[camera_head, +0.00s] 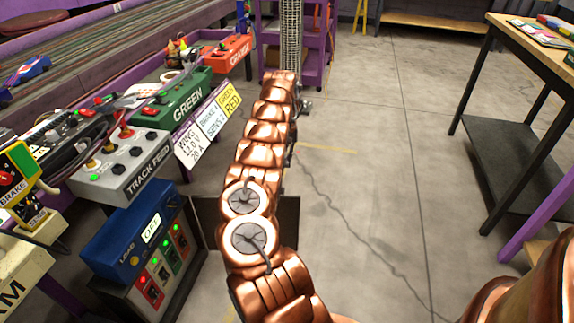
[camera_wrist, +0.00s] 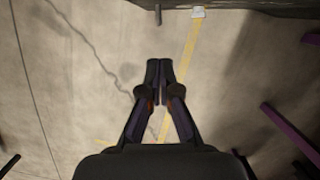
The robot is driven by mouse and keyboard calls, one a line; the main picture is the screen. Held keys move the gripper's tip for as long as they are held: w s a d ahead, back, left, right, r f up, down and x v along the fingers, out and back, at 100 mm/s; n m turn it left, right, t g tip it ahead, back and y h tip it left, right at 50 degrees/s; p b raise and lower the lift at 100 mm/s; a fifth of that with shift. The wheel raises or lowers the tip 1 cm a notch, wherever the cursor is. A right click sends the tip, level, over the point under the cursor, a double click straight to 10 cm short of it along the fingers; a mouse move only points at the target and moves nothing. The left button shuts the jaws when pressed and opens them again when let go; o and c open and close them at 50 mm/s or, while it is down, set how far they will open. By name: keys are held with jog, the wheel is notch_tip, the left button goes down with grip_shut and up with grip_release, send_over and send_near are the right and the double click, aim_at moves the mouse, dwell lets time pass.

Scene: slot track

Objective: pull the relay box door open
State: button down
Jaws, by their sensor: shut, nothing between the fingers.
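The relay box (camera_head: 187,258) stands at the lower left in the head view, below a blue unit marked OFF. Its front is uncovered and shows red and green switches. A dark flat panel (camera_head: 289,222), which looks like its door, stands out to the right from the box's far edge, widely open. My arm crosses in front of the panel and hides its middle. My gripper (camera_wrist: 159,63) is shut and empty above bare floor in the wrist view. In the head view my arm mostly hides it. I cannot see it touching the door.
The purple-edged track table with control boxes, including the TRACK FEED box (camera_head: 122,165) and green box (camera_head: 180,102), runs along the left. A wooden-topped table (camera_head: 520,45) stands at the right. The concrete floor (camera_head: 370,150) between them is clear.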

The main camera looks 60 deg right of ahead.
jog(key=s+a+f+b, duration=0.3)
jog(key=a+f, duration=0.1)
jog(key=f, duration=0.3)
jog(key=shift+s+a+f, duration=0.15)
jog(key=shift+a+f, duration=0.15)
jog(key=shift+a, duration=0.1)
dwell(0.3)
dwell(0.4)
